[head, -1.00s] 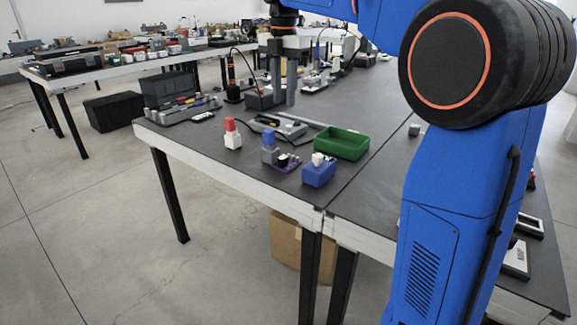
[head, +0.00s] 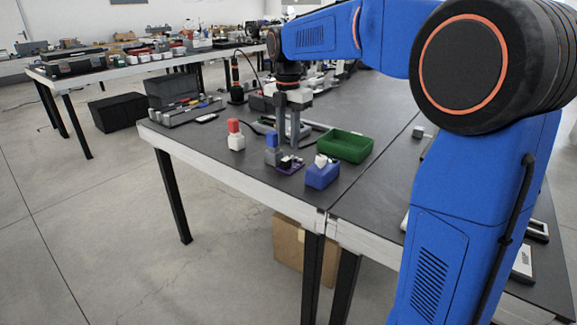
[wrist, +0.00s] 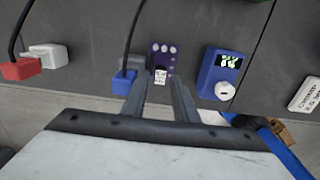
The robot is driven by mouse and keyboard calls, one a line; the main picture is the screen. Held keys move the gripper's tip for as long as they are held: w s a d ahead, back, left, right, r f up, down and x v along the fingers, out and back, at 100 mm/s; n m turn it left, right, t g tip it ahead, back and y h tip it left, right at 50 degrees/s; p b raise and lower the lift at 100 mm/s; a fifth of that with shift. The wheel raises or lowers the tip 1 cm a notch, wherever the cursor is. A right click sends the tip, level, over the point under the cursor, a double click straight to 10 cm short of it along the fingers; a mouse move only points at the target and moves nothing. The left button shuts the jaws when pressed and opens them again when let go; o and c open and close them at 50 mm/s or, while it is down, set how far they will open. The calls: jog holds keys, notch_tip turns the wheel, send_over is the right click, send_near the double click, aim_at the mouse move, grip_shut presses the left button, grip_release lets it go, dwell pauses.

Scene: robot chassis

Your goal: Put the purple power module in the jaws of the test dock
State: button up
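The purple power module (head: 291,166) lies near the front edge of the table, between a grey-and-blue block and a blue box. In the wrist view the purple module (wrist: 164,50) has pale round spots and a white patch, just beyond my fingertips. My gripper (head: 289,147) points down behind and above it in the head view. I cannot tell for certain which thing is the test dock; a grey device behind my fingers is partly hidden.
The blue box (head: 322,175) has a white knob and a lit display (wrist: 228,61). The grey-and-blue block (head: 272,156) stands close left of the module. A red-and-white block (head: 236,136) is farther left. A green tray (head: 345,147) is behind right. Dark cables run nearby.

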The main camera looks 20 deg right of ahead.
aim_at(288, 157)
notch_tip(288, 157, down, 5)
jog(key=shift+s+r, duration=0.1)
jog(key=shift+s, duration=0.05)
grip_shut()
notch_tip(288, 157, up, 18)
dwell(0.8)
